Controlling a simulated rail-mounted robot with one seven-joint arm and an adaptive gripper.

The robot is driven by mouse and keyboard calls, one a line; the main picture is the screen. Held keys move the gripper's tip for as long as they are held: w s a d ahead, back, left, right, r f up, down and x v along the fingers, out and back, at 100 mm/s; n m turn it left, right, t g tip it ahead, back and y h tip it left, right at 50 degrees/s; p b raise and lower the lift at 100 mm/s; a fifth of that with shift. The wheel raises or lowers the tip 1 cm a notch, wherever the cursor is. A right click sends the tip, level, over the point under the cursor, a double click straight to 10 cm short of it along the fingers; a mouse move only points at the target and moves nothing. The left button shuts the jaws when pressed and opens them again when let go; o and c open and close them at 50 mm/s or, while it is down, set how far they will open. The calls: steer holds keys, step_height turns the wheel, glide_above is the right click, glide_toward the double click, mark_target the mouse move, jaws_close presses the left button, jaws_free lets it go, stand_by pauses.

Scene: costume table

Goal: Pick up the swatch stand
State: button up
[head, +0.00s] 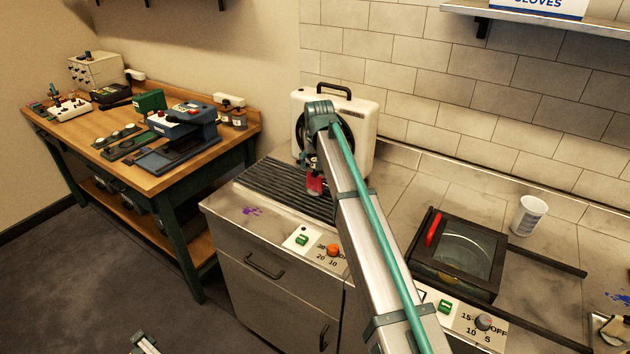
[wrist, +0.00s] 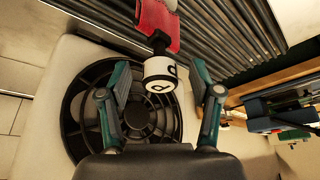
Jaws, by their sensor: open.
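The likely swatch stand shows in the wrist view as a red swatch (wrist: 158,24) joined by a short black neck to a white round end (wrist: 158,76) with black marks. The red part also shows in the head view (head: 315,185), over the ribbed surface. My gripper (wrist: 160,82) is open, with one teal finger on each side of the white end. A gap shows on both sides, so I see no grip. In the head view my arm partly hides the gripper and the stand. I cannot tell how the stand's foot rests.
A white box fan (head: 364,125) stands close behind. The dark ribbed rack (head: 270,190) lies on the steel counter (head: 222,208). To the right are a dark glass-lidded box (head: 466,258) and a white cup (head: 528,215). A wooden workbench (head: 75,135) with devices stands at left.

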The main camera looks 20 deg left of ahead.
steer(key=shift+w+f, duration=0.1)
steer(key=shift+f, duration=0.15)
jaws_close()
stand_by(0.5)
steer(key=shift+a+r+b, duration=0.1)
steer(key=shift+r+b, duration=0.2)
steer(key=shift+r, duration=0.5)
steer(key=s+d+r+b, duration=0.3)
steer(key=s+d+r, duration=0.5)
steer(key=d+r, duration=0.3)
steer(key=shift+s+d+r+b, duration=0.15)
steer(key=shift+d+r+b, duration=0.15)
steer(key=shift+r, duration=0.3)
steer(key=shift+a, duration=0.1)
